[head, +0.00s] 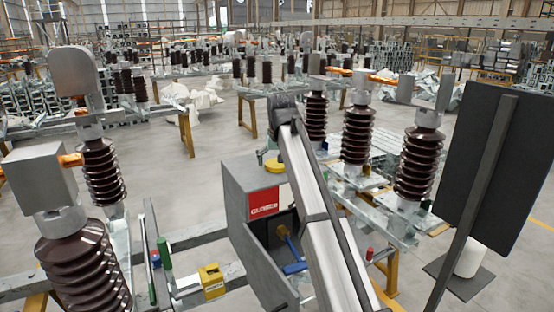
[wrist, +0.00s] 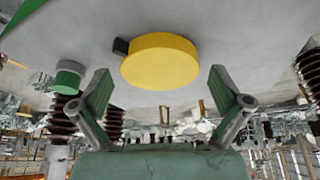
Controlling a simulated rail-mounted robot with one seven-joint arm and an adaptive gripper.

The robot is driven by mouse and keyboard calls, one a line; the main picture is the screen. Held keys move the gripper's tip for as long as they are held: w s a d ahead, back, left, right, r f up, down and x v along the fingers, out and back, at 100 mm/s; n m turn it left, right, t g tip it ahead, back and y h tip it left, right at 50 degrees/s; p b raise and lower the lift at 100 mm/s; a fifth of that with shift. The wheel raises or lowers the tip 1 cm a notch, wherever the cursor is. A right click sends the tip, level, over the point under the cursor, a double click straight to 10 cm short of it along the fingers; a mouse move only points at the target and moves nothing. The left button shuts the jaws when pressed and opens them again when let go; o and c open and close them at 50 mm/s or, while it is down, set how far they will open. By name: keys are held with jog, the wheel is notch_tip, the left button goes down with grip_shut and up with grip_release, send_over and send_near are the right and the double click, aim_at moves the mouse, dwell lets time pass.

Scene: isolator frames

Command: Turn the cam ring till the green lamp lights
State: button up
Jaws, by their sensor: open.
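A round yellow disc, which I take to be the cam ring (wrist: 160,66), shows in the wrist view with a small dark block (wrist: 121,46) at its left edge. My gripper (wrist: 160,76) is open and empty, its two green fingers apart on either side of the ring in the picture; contact cannot be told. A green cap with a pale band (wrist: 68,77) stands left of the left finger; I cannot tell whether it is the lamp, and it shows no clear glow. In the head view the yellow ring (head: 273,166) is partly hidden behind my arm.
A grey open-fronted box (head: 237,196) with a red label (head: 264,204) stands below the ring, my arm crossing before it. Brown ribbed insulators (head: 419,165) stand at right and left. A yellow block (head: 212,281) sits on the rail. A dark panel (head: 484,155) stands far right.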

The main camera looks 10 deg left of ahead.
jog(key=c, duration=1.1)
jog(key=shift+o, duration=0.3)
jog(key=shift+a+f+m+h+b, duration=0.1)
jog(key=shift+a+m+h+b, duration=0.1)
jog(key=shift+m+h+b, duration=0.65)
jog(key=shift+m, duration=1.55)
jog(key=o, duration=1)
jog(key=shift+o, duration=0.2)
jog(key=shift+r, duration=0.2)
jog(key=v, duration=1.2)
